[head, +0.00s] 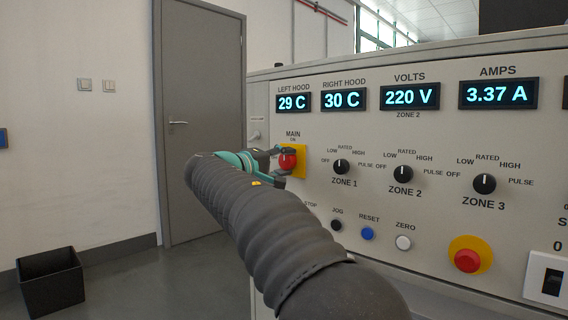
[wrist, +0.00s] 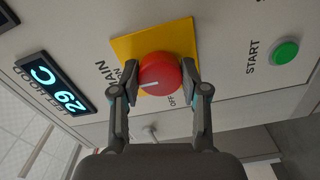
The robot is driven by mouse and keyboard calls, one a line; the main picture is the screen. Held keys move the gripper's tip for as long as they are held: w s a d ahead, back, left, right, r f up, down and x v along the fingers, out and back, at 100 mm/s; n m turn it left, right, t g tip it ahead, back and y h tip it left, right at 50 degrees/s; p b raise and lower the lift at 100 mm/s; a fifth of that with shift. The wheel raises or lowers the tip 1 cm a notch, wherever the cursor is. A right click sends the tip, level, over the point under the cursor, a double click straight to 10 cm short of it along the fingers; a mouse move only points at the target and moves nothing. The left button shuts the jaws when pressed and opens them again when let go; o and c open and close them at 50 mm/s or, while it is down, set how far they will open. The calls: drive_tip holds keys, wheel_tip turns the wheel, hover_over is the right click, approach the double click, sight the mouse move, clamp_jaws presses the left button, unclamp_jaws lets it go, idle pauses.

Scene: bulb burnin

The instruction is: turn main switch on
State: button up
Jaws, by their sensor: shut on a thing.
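The main switch is a red round knob (head: 288,159) on a yellow plate (head: 301,160), under the MAIN label at the left of the panel. It also shows in the wrist view (wrist: 160,72). There its white pointer line points left, toward the side with the ON and MAIN lettering. The OFF lettering is below the knob in that view. My gripper (wrist: 160,76) has one finger on each side of the knob and is shut on it. In the head view my gripper (head: 284,165) partly covers the knob and its plate.
Lit displays (head: 409,96) run along the top of the panel (head: 440,210). Black zone knobs (head: 342,166) and small buttons (head: 368,233) sit right of my arm. A red stop button (head: 467,260) is lower right. A green START button (wrist: 286,52) is near the switch.

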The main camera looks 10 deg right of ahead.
idle(0.3)
drive_tip(key=o, duration=1.1)
drive_tip(key=shift+o, duration=0.2)
drive_tip(key=v, duration=1.2)
